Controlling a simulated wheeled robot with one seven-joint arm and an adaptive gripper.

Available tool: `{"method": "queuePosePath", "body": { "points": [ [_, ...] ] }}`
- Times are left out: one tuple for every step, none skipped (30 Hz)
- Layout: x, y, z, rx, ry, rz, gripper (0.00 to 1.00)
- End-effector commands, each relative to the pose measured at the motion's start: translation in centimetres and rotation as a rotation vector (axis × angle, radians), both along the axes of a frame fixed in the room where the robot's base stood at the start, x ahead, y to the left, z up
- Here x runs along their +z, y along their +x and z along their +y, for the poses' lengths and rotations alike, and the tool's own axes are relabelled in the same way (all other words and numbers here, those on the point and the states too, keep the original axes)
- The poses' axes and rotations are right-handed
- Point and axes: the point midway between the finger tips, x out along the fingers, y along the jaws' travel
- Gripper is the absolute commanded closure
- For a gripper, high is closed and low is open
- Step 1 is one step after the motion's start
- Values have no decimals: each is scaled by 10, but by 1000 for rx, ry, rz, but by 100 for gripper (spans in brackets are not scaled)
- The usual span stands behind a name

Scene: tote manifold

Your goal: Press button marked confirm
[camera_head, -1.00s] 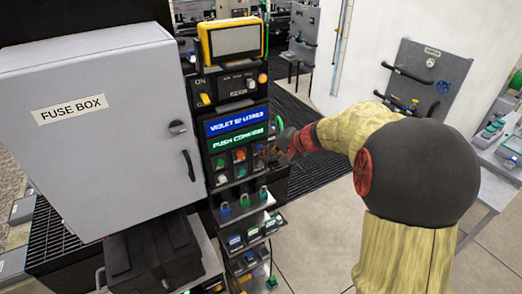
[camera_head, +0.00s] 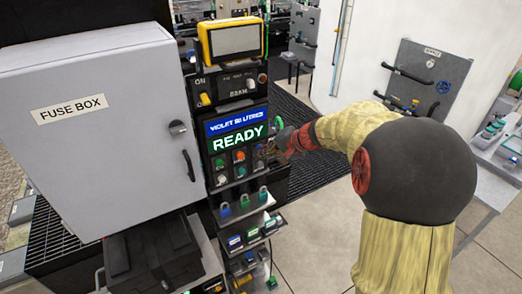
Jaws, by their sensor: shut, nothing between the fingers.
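The button panel (camera_head: 230,168) on the black control column holds several small coloured buttons, among them a green one (camera_head: 220,163) and an orange-red one (camera_head: 239,155). Their labels are too small to read, so I cannot tell which is marked confirm. Above them, a green display (camera_head: 239,138) reads "READY", and a blue strip (camera_head: 234,124) above it shows "VIOLET" and a litre figure. My gripper (camera_head: 270,152) is shut and empty at the right edge of the panel. Its tips are small, dark and partly hidden, and I cannot tell whether they touch a button.
A grey fuse box (camera_head: 100,140) stands left of the column. A yellow-framed device (camera_head: 236,40) sits on top. Shelves with padlocks (camera_head: 245,203) and small items lie below the buttons. A grey wall panel (camera_head: 425,80) is at right. Floor between is clear.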

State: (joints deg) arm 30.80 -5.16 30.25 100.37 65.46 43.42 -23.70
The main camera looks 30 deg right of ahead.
Motion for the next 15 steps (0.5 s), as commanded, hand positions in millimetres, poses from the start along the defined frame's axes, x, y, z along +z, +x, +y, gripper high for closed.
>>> {"method": "queuePosePath", "body": {
  "points": [
    [0,-1,0,-1,0,0,100],
    [0,-2,0,-1,0,0,100],
    [0,-3,0,-1,0,0,100],
    [0,-5,-1,-1,0,0,100],
    [0,-6,-1,0,-1,-2,100],
    [0,-8,-1,-1,-1,-2,100],
    [0,-10,-1,-1,-1,-2,100],
    [-1,-12,-1,-1,-2,-1,100],
    [-1,-14,-1,-1,0,0,100],
    [-1,-15,-1,-1,0,0,100],
    [-1,-17,-1,-1,0,0,100],
    [-1,-18,-1,-1,0,0,100],
    [-1,-19,-1,-1,0,0,100],
    [-1,-20,-1,-1,0,0,100],
    [0,-20,-1,-1,0,0,100]
  ]
}}
